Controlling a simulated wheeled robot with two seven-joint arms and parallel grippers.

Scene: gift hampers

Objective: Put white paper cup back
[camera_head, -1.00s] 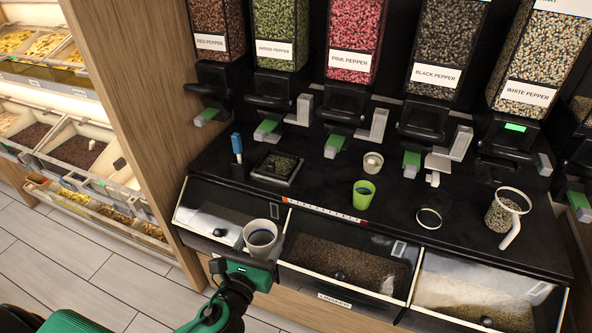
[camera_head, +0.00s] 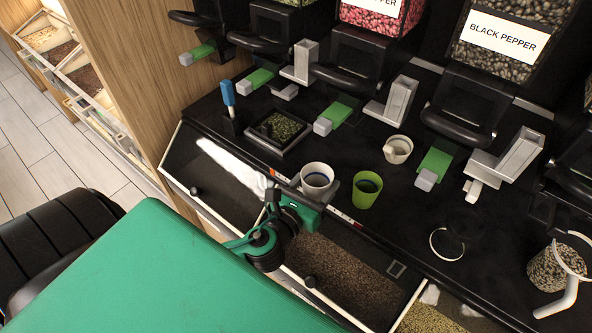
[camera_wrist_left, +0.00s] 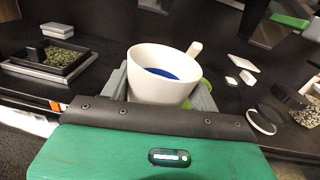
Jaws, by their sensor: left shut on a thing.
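The white paper cup (camera_head: 317,179) is in my left gripper (camera_head: 304,196), upright, at the front edge of the black counter. It has a blue inside bottom. In the left wrist view the cup (camera_wrist_left: 163,76) sits between the grey fingers (camera_wrist_left: 202,100), which are shut on it. A green cup (camera_head: 366,189) stands just right of it in the head view, and is mostly hidden behind it in the wrist view. Whether the white cup touches the counter, I cannot tell. My right gripper is not in view.
A black tray of green pepper (camera_head: 279,130) and a blue-handled tool (camera_head: 229,100) are to the left. A small white cup (camera_head: 397,149) stands behind the green cup. A ring (camera_head: 447,244) and a pepper-filled jug (camera_head: 555,269) are to the right. Dispensers line the back.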

